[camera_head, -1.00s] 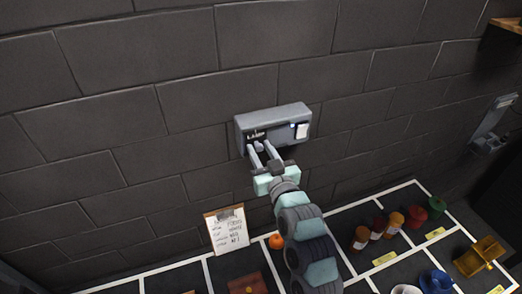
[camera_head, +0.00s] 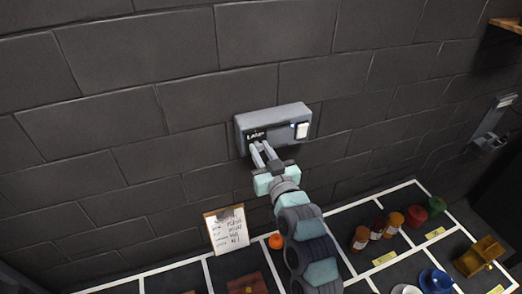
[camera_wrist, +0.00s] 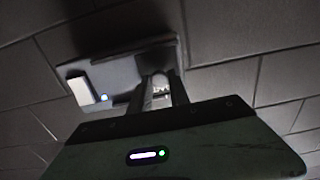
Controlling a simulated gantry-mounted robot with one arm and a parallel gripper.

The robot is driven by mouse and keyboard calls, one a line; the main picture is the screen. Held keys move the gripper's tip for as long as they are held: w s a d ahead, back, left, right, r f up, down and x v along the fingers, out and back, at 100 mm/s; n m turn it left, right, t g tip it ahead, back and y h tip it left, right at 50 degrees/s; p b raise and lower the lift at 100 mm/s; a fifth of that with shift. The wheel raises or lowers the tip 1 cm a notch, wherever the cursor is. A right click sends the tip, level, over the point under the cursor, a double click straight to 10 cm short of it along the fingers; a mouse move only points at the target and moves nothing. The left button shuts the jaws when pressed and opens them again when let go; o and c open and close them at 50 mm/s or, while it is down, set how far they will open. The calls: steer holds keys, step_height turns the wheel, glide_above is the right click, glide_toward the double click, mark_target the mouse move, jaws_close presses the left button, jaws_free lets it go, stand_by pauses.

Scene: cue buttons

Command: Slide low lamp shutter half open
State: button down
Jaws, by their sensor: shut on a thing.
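The lamp unit (camera_head: 275,119) is a grey box on the dark block wall, with a LAMP label (camera_head: 255,135) at its left and a white switch (camera_head: 301,130) beside a small blue light at its right. It also shows in the wrist view (camera_wrist: 120,68). My gripper (camera_head: 263,152) is at the unit's lower left, just under the label. Its fingers are close together, shut on the small grey shutter knob (camera_wrist: 156,80), which sits between them in the wrist view. The fingers hide most of the knob and part of the label.
A clipboard (camera_head: 227,230) leans below, left of my arm. The wall around the unit is clear.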

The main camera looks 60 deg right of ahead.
stand_by(0.5)
steer(key=s+d+b, duration=0.2)
steer(key=b, duration=0.1)
steer(key=shift+s+d, duration=0.1)
steer(key=c, duration=1.2)
jaws_free()
steer(key=shift+c, duration=0.2)
steer(key=p+v, duration=0.4)
steer(key=v, duration=0.6)
steer(key=shift+s+a+p, duration=0.25)
steer(key=shift+a+p, duration=0.05)
